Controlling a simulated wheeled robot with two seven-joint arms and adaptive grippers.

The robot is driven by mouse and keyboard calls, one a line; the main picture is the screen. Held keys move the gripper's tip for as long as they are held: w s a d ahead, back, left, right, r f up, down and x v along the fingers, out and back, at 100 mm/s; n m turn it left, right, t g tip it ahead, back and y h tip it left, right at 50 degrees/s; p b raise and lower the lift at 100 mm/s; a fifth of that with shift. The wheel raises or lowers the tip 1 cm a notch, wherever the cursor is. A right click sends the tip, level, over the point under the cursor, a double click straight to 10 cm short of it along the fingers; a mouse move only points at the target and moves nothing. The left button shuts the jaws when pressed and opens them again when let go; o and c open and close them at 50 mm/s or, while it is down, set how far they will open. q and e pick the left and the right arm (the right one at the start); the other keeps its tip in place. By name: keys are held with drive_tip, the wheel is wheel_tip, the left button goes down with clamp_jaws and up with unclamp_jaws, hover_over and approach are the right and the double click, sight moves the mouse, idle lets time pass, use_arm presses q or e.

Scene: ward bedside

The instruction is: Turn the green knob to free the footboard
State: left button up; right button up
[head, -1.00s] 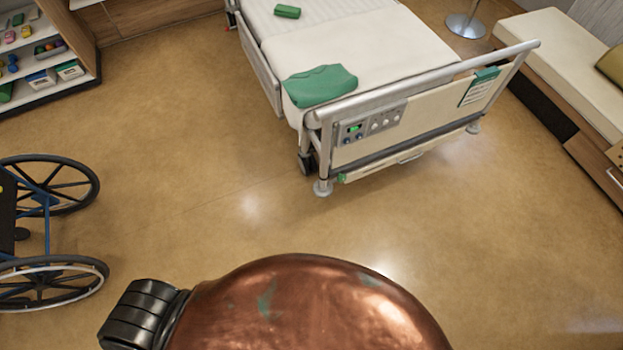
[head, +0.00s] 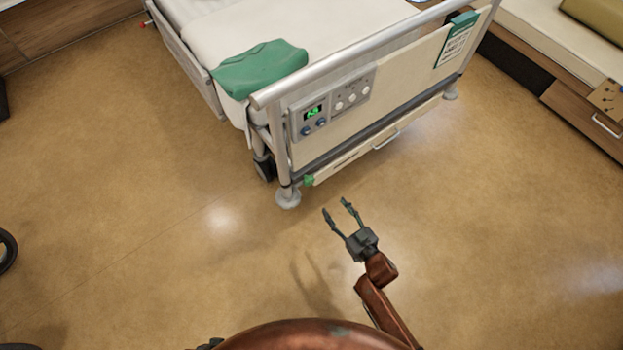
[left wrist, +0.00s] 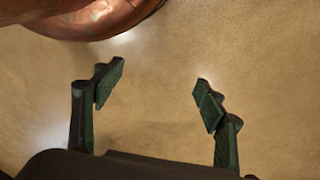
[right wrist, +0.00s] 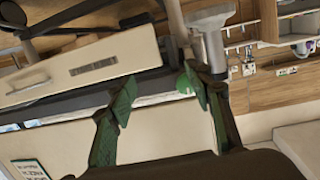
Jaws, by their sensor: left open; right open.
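The green knob (head: 309,180) is small and sits at the left end of the low cream drawer-like panel under the footboard (head: 415,68). In the right wrist view, where the bed appears upside down, the knob (right wrist: 183,84) is partly hidden behind the right-hand finger. My right gripper (head: 336,206) is open and empty, in front of the bed, just right of and below the knob in the head view, and apart from it. My left gripper (left wrist: 158,85) is open and empty over bare floor in the left wrist view. It is not visible in the head view.
The footboard carries a control box (head: 331,101) with a lit green display. A bed foot (head: 288,198) stands left of the knob. A green cloth (head: 262,68) lies on the mattress corner. A bench (head: 540,40) stands at right. The floor (head: 180,200) around the bed is mostly clear.

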drive_tip(key=n+y+b, duration=0.1)
drive_tip(key=y+b, duration=0.1)
approach(311, 184)
drive_tip(key=w, duration=0.1)
drive_tip(key=shift+t, duration=0.3)
drive_tip(key=b+x, duration=0.1)
drive_tip(key=x, duration=0.4)
drive_tip(key=b+x, duration=0.1)
drive_tip(key=x, duration=0.1)
drive_tip(key=shift+a+f+b, duration=0.15)
drive_tip(key=shift+a+b, duration=0.2)
drive_tip(key=shift+a, duration=0.2)
drive_tip(key=shift+w+a, duration=0.25)
drive_tip(key=shift+w, duration=0.1)
use_arm(q)
drive_tip(key=w+d+f+t+h, duration=0.1)
drive_tip(key=w+d+f+t, duration=0.1)
drive_tip(key=w, duration=0.4)
drive_tip(key=shift+d+f+t+h, duration=0.15)
drive_tip(key=shift+d+t+h, duration=0.25)
drive_tip(key=shift+d, duration=0.75)
use_arm(e)
drive_tip(key=c, duration=1.2)
